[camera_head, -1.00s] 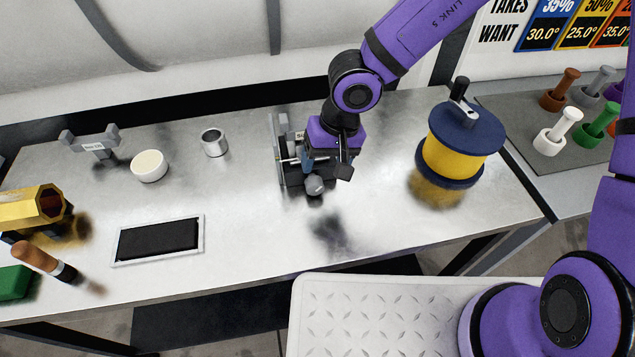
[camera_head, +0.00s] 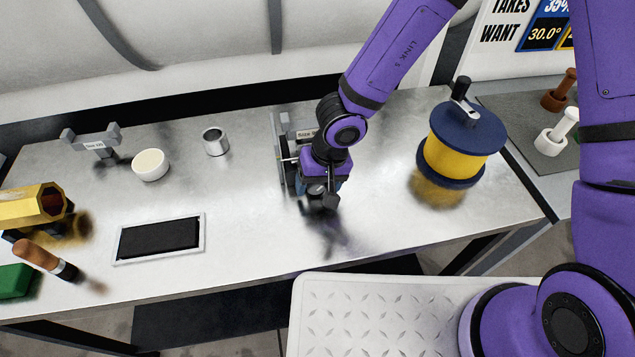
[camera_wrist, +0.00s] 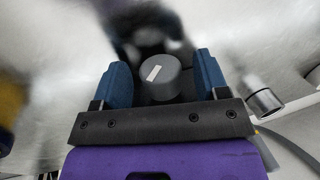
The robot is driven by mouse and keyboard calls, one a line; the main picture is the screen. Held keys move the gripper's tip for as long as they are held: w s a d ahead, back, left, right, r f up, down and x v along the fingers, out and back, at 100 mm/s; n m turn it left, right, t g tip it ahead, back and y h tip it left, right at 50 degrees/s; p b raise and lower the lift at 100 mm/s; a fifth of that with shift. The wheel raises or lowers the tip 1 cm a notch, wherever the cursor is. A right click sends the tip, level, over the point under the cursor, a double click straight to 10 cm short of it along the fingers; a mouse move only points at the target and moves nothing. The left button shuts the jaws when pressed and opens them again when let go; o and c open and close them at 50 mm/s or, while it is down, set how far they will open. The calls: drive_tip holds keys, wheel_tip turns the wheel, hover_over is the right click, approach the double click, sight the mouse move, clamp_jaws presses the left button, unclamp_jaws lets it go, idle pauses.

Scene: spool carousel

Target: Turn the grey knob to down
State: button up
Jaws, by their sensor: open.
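The grey knob (camera_wrist: 159,78) shows in the wrist view as a round cap with a white pointer mark slanting from lower left to upper right. My gripper (camera_wrist: 161,68) is open, with one blue finger on each side of the knob; I cannot tell whether either finger touches it. In the head view my gripper (camera_head: 318,192) is low over the front of the grey device (camera_head: 281,150) on the bench. The arm and gripper hide most of that device, and the knob cannot be made out clearly there.
A yellow spool with blue flanges (camera_head: 455,148) stands to the right. To the left are a metal cup (camera_head: 215,142), a white bowl (camera_head: 150,165) and a black framed pad (camera_head: 158,240). The bench (camera_head: 250,240) in front is clear.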

drive_tip(key=c, duration=0.9)
drive_tip(key=h, duration=0.2)
drive_tip(key=t+h, duration=0.1)
drive_tip(key=shift+s+a, duration=0.1)
drive_tip(key=shift+a, duration=0.15)
drive_tip(key=shift+a+t+h, duration=0.15)
drive_tip(key=shift+t+h, duration=0.35)
drive_tip(key=shift+h, duration=1.5)
drive_tip(key=o, duration=0.9)
